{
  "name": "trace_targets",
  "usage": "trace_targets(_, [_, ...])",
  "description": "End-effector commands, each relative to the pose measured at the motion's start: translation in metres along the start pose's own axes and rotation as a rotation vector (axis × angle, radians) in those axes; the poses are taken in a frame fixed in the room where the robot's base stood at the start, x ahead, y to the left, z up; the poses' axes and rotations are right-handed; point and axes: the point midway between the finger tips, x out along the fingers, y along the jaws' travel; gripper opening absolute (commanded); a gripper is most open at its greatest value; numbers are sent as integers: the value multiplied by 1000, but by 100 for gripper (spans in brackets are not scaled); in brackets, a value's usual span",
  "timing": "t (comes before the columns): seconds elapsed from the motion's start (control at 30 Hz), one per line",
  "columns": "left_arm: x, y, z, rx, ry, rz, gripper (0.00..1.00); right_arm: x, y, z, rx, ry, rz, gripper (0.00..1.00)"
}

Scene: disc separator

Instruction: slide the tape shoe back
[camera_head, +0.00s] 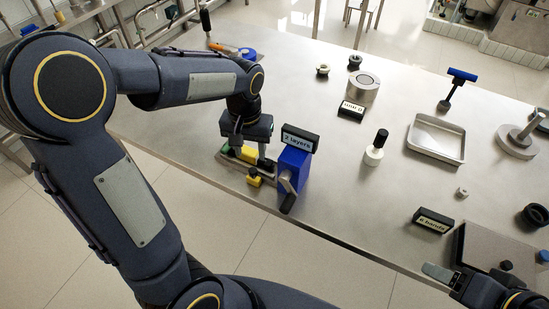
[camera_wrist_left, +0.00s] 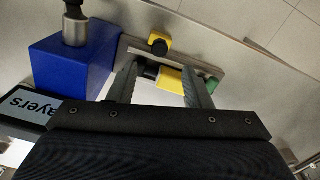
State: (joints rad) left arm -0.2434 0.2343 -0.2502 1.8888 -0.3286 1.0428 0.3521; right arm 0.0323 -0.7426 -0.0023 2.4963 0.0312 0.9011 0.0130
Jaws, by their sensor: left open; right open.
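A yellow block with a black end (camera_wrist_left: 170,79), which looks like the tape shoe, lies on a metal track (camera_wrist_left: 215,60) beside the blue box (camera_wrist_left: 75,55). In the head view the yellow block (camera_head: 248,154) is partly hidden by my gripper. My left gripper (camera_wrist_left: 161,82) is open, with one finger on each side of the block; I cannot tell whether they touch it. A yellow and black knob (camera_wrist_left: 158,45) stands at the track's edge, and a green piece (camera_wrist_left: 212,84) is beyond one finger. My right gripper (camera_head: 449,279) is open at the bottom right, apart from these things.
The blue box (camera_head: 291,169) carries a "2 layers" sign (camera_head: 299,139) and a crank (camera_head: 288,197), close to my left gripper. A white bottle with a black handle (camera_head: 374,153), a tray (camera_head: 437,139) and a metal cylinder (camera_head: 363,87) stand further right.

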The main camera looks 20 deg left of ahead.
Motion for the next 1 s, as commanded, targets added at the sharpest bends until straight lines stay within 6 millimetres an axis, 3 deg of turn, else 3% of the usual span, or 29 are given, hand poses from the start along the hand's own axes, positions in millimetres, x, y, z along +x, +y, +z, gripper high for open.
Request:
trace_targets(0.6, [76,-1,-2,1,-7,-13,45,-2,-1,-1,0,0,0,67])
trace_targets(0.93, [80,-1,-2,1,-5,-11,45,-2,-1,-1,0,0,0,67])
trace_targets(1.0, [80,-1,-2,1,-5,-11,37,-2,-1,-1,0,0,0,67])
